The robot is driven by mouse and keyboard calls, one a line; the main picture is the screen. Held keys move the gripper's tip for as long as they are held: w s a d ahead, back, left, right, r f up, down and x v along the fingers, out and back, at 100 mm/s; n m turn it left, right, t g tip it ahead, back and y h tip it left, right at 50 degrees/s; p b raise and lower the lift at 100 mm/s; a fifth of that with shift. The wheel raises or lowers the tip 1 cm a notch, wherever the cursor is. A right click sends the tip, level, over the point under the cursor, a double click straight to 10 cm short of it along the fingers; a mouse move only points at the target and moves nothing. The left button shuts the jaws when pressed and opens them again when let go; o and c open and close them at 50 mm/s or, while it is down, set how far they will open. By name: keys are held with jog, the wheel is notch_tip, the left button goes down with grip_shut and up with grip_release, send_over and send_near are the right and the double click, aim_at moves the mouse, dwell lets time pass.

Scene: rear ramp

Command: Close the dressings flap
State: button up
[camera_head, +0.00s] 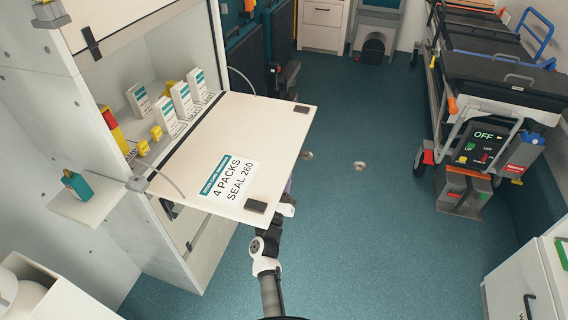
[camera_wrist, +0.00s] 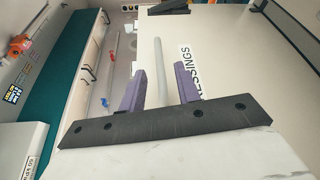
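The dressings flap (camera_head: 240,145) is folded down and stands out roughly level from the wall cabinet in the head view. Its inner face has a label reading "4 PACKS SEAL 260". In the wrist view the flap's outer face (camera_wrist: 240,85) fills the right side, with a partly hidden label ending in "SSINGS". My gripper (camera_wrist: 160,82) has two purple fingers spread apart. A grey bar (camera_wrist: 157,65) shows between them; I cannot tell whether they touch it. In the head view my gripper (camera_head: 289,187) is mostly hidden under the flap's front edge.
White dressing boxes (camera_head: 182,98) and small yellow packs stand in the compartment behind the flap. A side shelf (camera_head: 82,202) with a teal bottle juts out at left. A stretcher (camera_head: 490,90) stands at right. The floor (camera_head: 365,220) between is clear.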

jog(key=shift+x, duration=2.35)
grip_shut()
